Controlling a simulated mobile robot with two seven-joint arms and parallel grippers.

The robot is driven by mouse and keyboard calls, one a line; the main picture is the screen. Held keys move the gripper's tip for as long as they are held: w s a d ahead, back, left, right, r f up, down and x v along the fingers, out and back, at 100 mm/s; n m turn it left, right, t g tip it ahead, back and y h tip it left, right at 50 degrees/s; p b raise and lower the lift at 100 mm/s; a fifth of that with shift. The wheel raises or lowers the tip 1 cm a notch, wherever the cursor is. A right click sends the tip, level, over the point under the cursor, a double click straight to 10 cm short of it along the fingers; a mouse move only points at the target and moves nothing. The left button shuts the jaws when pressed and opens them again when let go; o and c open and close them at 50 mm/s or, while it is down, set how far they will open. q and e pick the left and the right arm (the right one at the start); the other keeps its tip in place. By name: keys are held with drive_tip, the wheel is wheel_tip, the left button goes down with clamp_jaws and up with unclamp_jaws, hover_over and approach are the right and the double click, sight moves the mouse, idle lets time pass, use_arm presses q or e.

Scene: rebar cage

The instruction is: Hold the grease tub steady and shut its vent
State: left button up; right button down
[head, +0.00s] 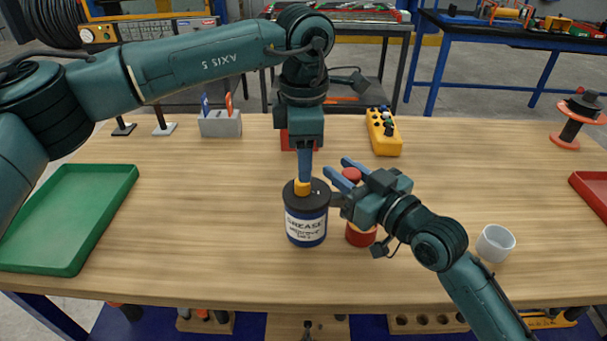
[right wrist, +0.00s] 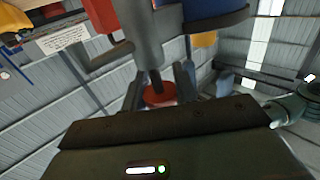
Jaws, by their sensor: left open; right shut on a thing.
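The grease tub (head: 305,225) stands upright on the bench, dark blue with a white label and dark lid. Its yellow vent (head: 303,187) is on the lid; whether it is shut is unclear. My left gripper (head: 305,177) points down at the vent from directly above, jaws open, its tips by the yellow part. My right gripper (head: 346,172), just right of the tub, is shut on a red-capped container (head: 360,237), with the red cap (right wrist: 160,94) between its fingers. A dark stub (head: 337,200) lies between tub and right gripper. The tub (right wrist: 215,10) also shows in the right wrist view.
A green tray (head: 125,180) lies left, a white cup (head: 495,244) right. A yellow button box (head: 383,133), a grey holder (head: 220,125) and a red-black spool (head: 577,120) stand toward the back. A red tray (head: 592,200) sits at the right edge.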

sight(302, 186)
use_arm(q)
wheel_tip(302, 186, down, 5)
drive_tip(key=shift+w+r, duration=0.1)
idle(0.3)
drive_tip(key=c, duration=1)
